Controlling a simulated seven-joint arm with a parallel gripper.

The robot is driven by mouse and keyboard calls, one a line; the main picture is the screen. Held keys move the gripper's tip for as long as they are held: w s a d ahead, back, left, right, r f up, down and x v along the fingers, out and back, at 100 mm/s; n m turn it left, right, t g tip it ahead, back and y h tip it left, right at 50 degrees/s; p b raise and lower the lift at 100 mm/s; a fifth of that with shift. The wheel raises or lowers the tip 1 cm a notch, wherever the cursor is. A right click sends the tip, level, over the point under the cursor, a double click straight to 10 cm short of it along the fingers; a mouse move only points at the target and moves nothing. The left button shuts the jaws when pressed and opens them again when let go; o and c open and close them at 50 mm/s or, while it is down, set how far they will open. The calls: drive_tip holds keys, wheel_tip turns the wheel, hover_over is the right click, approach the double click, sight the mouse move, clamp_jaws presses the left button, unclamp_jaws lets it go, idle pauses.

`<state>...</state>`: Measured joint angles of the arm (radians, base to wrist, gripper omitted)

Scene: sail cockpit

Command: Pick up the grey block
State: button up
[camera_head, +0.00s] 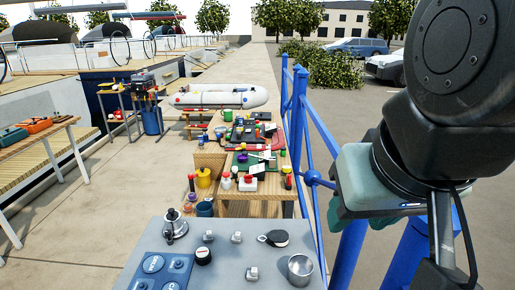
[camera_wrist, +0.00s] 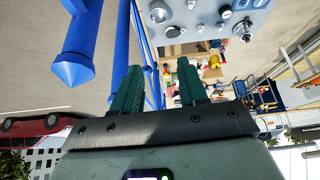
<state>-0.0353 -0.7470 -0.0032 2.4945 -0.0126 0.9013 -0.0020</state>
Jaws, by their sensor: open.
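Three small grey pieces lie on the light grey table top (camera_head: 150,245) in the head view: one left of centre (camera_head: 208,236), one beside it to the right (camera_head: 236,237), and one nearer the front (camera_head: 252,273). I cannot tell for certain which is the grey block; all look small and blocky. My gripper (camera_wrist: 159,66) is open and empty, its two green fingers apart. In the head view it hangs to the right of the table, beyond the blue rail. The wrist view is upside down and shows the table's edge (camera_wrist: 175,34) at the top, beyond the fingers.
A cluttered wooden bench (camera_head: 265,196) lies behind.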

drive_tip(key=shift+o, duration=1.3)
